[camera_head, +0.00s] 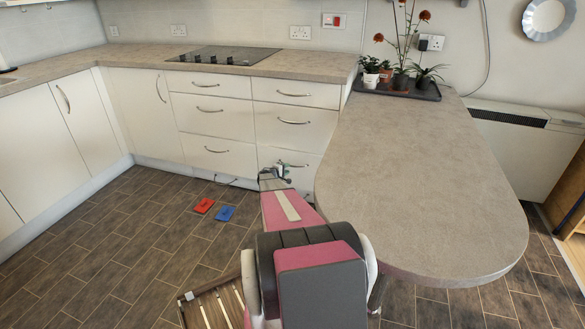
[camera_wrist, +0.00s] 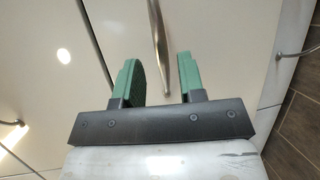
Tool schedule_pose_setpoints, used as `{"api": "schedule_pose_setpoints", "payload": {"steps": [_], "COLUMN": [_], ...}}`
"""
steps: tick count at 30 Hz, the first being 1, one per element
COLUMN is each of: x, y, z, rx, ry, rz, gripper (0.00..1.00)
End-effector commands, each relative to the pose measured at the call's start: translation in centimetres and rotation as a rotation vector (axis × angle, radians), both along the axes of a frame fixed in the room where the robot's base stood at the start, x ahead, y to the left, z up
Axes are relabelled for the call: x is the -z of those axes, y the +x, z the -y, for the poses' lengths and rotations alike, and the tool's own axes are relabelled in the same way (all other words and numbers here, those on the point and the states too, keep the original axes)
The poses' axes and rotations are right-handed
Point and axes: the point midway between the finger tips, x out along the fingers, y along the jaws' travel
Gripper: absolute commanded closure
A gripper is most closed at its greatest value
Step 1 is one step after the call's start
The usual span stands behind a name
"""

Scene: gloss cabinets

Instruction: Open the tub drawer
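Two columns of white drawers with curved metal handles stand under the hob; the frames do not label any as the tub drawer. My gripper (camera_head: 280,171) is at the bottom drawer of the right column (camera_head: 311,175) and partly hides its handle (camera_head: 295,165). All drawers look shut. In the wrist view my gripper (camera_wrist: 159,58) has its two green fingers apart, with nothing clamped. A metal handle (camera_wrist: 156,40) appears between the fingers, touching neither; I cannot tell how deep it sits between them.
A rounded grey worktop (camera_head: 430,190) juts out just right of my arm. A slatted wooden thing (camera_head: 212,306) is at the lower left. Floor to the left is clear.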

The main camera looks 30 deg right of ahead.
Motion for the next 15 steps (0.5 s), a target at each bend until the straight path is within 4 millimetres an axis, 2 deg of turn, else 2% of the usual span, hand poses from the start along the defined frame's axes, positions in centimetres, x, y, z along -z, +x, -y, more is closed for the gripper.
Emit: {"api": "schedule_pose_setpoints", "payload": {"steps": [1, 6, 10, 15], "x": [0.3, 0.8, 1.1, 1.1], "y": [0.5, 1.4, 1.7, 1.8], "z": [1.1, 3.9, 5.2, 5.7], "rx": [0.001, 0.001, 0.001, 0.001], "ry": [0.0, 0.0, 0.0, 0.0], "rz": [0.0, 0.0, 0.0, 0.0], "gripper": [0.64, 0.64, 0.64, 0.64]}}
